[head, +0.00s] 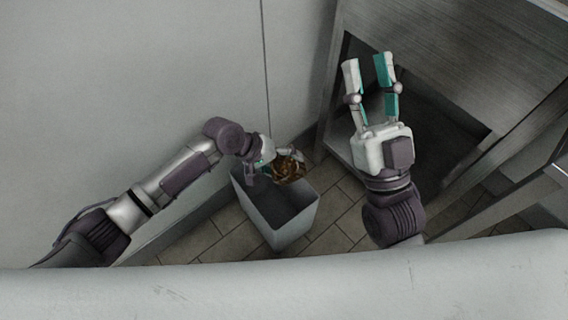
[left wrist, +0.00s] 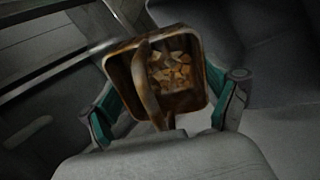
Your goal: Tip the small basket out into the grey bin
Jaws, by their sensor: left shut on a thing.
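The small basket (head: 290,165) is brown with a handle and shows just past my left gripper in the head view. My left gripper (head: 262,164) is shut on it and holds it above the back edge of the grey bin. In the left wrist view the basket (left wrist: 192,48) sits between the two teal fingers, with several light brown pieces (left wrist: 172,72) inside. The grey bin (head: 283,226) stands upright on the tiled floor; the inside that shows is dark. My right gripper (head: 372,75) is open and empty, raised to the right of the bin.
A grey wall (head: 130,70) runs behind the bin. A dark metal table with a lower shelf (head: 430,118) stands at the right, behind my right gripper. Tiled floor (head: 335,215) shows free between the bin and the table.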

